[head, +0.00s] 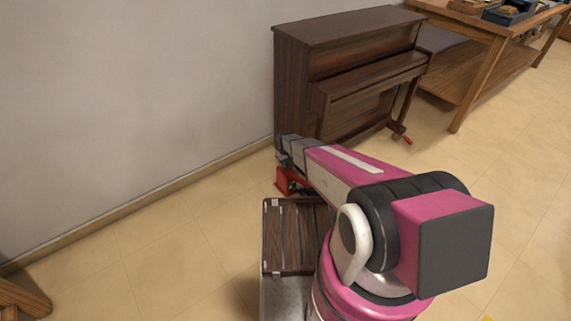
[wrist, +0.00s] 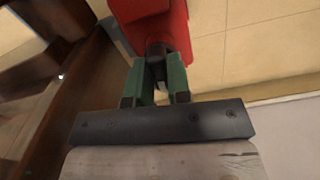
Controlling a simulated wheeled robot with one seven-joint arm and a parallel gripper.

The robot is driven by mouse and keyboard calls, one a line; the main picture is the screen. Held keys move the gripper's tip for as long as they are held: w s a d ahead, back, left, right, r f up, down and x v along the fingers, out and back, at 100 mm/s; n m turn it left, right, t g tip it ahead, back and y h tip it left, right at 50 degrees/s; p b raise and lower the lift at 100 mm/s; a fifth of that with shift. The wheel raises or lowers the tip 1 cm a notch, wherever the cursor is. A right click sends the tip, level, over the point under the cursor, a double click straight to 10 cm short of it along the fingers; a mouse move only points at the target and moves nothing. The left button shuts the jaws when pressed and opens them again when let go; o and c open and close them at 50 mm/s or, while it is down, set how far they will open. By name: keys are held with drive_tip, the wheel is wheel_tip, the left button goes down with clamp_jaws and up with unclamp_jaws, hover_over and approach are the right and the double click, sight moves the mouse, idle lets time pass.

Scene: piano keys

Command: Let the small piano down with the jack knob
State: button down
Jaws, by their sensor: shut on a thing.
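The small piano (head: 350,45) is dark brown and upright, with its back along the grey wall. A red jack (head: 284,182) sits on the floor at its near left end, partly hidden by my arm. In the wrist view the red jack (wrist: 165,28) fills the top middle, beside the dark wood of the piano (wrist: 72,90). The dark jack knob (wrist: 156,52) sticks out of the jack toward me. My gripper (wrist: 158,66) has its green fingers on both sides of the knob, shut on it. In the head view my gripper (head: 284,158) is above the jack; its fingertips are hidden there.
A second red piece (head: 407,140) shows at the piano's right foot. A wooden workbench (head: 488,30) with trays on top stands to the right. The wall (head: 120,100) and its skirting run close behind the jack.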

drive_tip(key=shift+n, duration=0.6)
drive_tip(key=c, duration=1.1)
unclamp_jaws()
drive_tip(key=shift+o, duration=0.2)
wheel_tip(320, 180, up, 11)
